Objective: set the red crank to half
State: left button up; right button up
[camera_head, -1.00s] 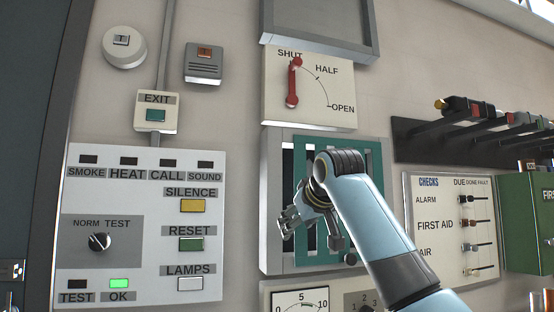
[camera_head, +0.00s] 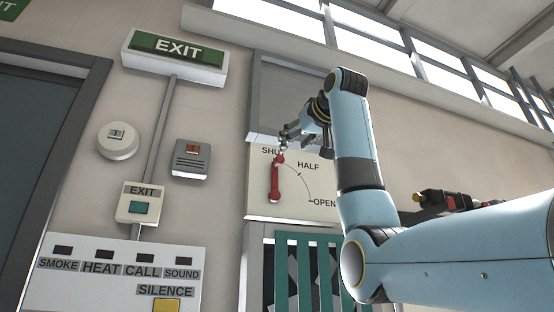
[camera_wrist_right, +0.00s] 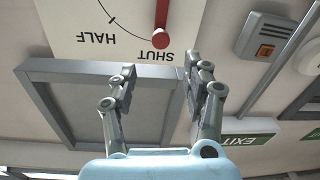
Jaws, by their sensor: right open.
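The red crank (camera_head: 275,180) is on a cream dial plate (camera_head: 290,207) marked SHUT, HALF and OPEN. Its lever stands nearly upright, with the knob end at the SHUT mark. My right gripper (camera_head: 286,141) is just above the knob, in front of the plate's upper edge. In the right wrist view the crank (camera_wrist_right: 161,24) hangs upside down at the top, and my right gripper (camera_wrist_right: 157,85) has its two fingers apart with nothing between them. The knob is beyond the fingertips, apart from them. My left gripper is out of view.
A grey framed panel (camera_head: 290,95) is above the dial plate, and a green slatted grille (camera_head: 295,265) is below it. An EXIT sign (camera_head: 175,55), a grey call box (camera_head: 190,160) and an alarm panel (camera_head: 110,280) are at left. Dark handles (camera_head: 445,200) stick out at right.

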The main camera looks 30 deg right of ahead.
aim_at(281, 158)
jog(key=w+p, duration=0.1)
jog(key=w, duration=0.2)
jog(key=w+d+p, duration=0.1)
jog(key=w+p, duration=0.1)
jog(key=w, duration=0.1)
jog(key=w+p, duration=0.1)
jog(key=w, duration=0.2)
jog(key=shift+w+d+p, duration=0.15)
jog(key=shift+d+p, duration=0.2)
jog(key=shift+d, duration=0.05)
jog(key=shift+w+d+f, duration=0.1)
jog(key=shift+w+f, duration=0.05)
jog(key=shift+w, duration=0.45)
grip_shut()
